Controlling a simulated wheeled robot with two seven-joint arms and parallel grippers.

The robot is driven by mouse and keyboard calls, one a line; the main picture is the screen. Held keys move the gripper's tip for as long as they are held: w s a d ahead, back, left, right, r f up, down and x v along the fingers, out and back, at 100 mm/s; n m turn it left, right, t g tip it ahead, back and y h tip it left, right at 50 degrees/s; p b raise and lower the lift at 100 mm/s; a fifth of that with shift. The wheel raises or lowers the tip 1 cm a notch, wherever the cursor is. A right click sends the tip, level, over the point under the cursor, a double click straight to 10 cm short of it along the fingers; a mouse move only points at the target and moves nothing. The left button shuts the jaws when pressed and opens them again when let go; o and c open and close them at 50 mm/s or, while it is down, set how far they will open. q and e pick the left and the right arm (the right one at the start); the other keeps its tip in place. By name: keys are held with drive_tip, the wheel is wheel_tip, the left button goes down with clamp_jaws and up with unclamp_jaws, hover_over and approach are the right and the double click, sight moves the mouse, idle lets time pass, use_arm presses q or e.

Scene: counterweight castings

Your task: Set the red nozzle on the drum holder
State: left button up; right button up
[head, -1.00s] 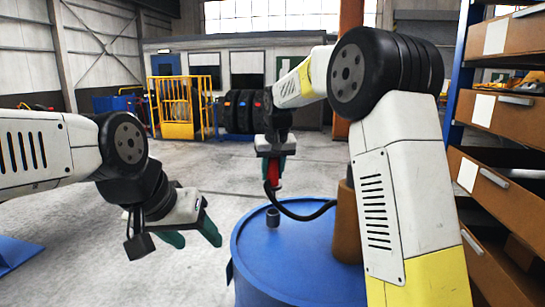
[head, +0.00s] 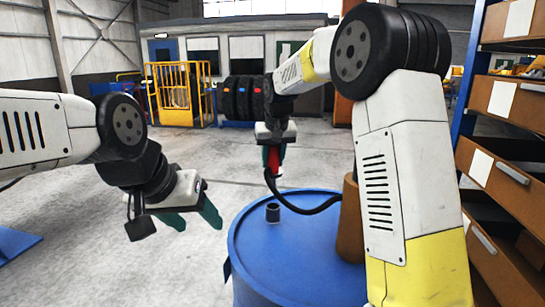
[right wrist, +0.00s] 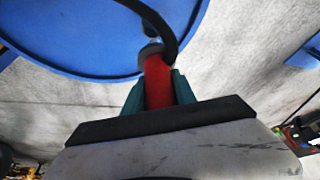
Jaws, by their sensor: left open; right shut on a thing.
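The red nozzle (head: 274,160) is held upright in my right gripper (head: 273,163), above the blue drum (head: 300,255) toward its far edge. A black hose runs from the nozzle to a brown cylinder on the drum. The drum holder (head: 272,212) is a small grey open cup on the drum top, below and apart from the nozzle. In the right wrist view the nozzle (right wrist: 157,82) sits between the teal fingers, its grey end pointing toward the drum edge. My left gripper (head: 176,221) is open and empty, left of the drum.
The brown cylinder (head: 351,220) stands on the right of the drum, partly behind my right arm. A shelf with brown bins (head: 497,165) is close on the right. Tyres (head: 243,98) and a yellow cage (head: 178,93) are far back.

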sight(275, 175)
drive_tip(key=shift+f, duration=2.35)
wheel_tip(275, 175, down, 6)
drive_tip(key=shift+f, duration=0.2)
idle(2.0)
drive_tip(key=o, duration=1.2)
drive_tip(key=shift+s+f, duration=0.1)
drive_tip(key=shift+v, duration=3.9)
drive_tip(key=s+d+r, duration=0.6)
drive_tip(key=s+d, duration=0.1)
drive_tip(key=s, duration=0.1)
drive_tip(key=s+d+m+t, duration=0.1)
drive_tip(key=s+d, duration=0.2)
drive_tip(key=s, duration=0.8)
drive_tip(key=s+d+m+t+y, duration=0.1)
drive_tip(key=s+d, duration=0.2)
drive_tip(key=s, duration=0.9)
drive_tip(key=shift+d+f, duration=0.35)
